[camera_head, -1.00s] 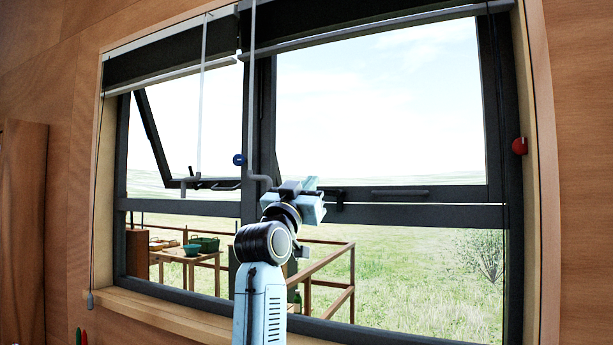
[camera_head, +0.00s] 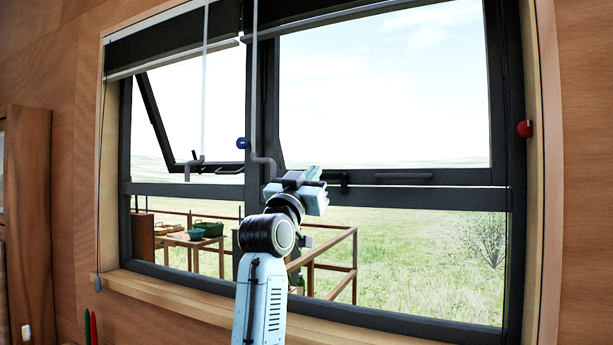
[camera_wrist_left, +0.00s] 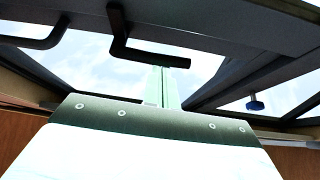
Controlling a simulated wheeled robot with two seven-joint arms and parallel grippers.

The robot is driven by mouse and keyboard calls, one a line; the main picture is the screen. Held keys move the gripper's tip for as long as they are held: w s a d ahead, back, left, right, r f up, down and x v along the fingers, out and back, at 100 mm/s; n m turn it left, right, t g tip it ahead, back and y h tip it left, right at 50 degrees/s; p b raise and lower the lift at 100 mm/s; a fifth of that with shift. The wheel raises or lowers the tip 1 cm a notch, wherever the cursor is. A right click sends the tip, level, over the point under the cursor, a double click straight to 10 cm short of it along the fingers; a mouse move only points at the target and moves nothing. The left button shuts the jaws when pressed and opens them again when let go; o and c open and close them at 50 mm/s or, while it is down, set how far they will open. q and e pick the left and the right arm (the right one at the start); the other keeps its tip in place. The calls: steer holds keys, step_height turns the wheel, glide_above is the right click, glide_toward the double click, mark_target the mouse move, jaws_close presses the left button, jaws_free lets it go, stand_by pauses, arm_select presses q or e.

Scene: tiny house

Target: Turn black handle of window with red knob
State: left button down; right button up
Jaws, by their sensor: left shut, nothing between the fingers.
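The right window has a dark frame, with a red knob (camera_head: 525,129) on the right side of its surround. Its black handle (camera_head: 338,178) sits low on the sash near the centre post, and in the left wrist view it is an L-shaped black handle (camera_wrist_left: 148,54). My left gripper (camera_head: 318,182) is shut and empty, just left of and close to the handle in the head view. In the wrist view the shut fingers (camera_wrist_left: 163,85) point up towards the handle's free arm; whether they touch cannot be told. My right gripper is not in view.
A black bar (camera_head: 403,175) lies along the sash right of the handle. The left window is tilted open, with a blue knob (camera_head: 242,143) by the centre post. A grey crank rod (camera_head: 254,90) hangs close to my gripper. The wooden sill (camera_head: 180,302) runs below.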

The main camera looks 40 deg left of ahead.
arm_select(q)
step_height(320, 180, up, 4)
steer(key=p, duration=0.4)
steer(key=b+v, duration=0.2)
steer(key=v, duration=0.8)
steer(key=shift+s+d+b, duration=0.35)
steer(key=shift+b, duration=0.05)
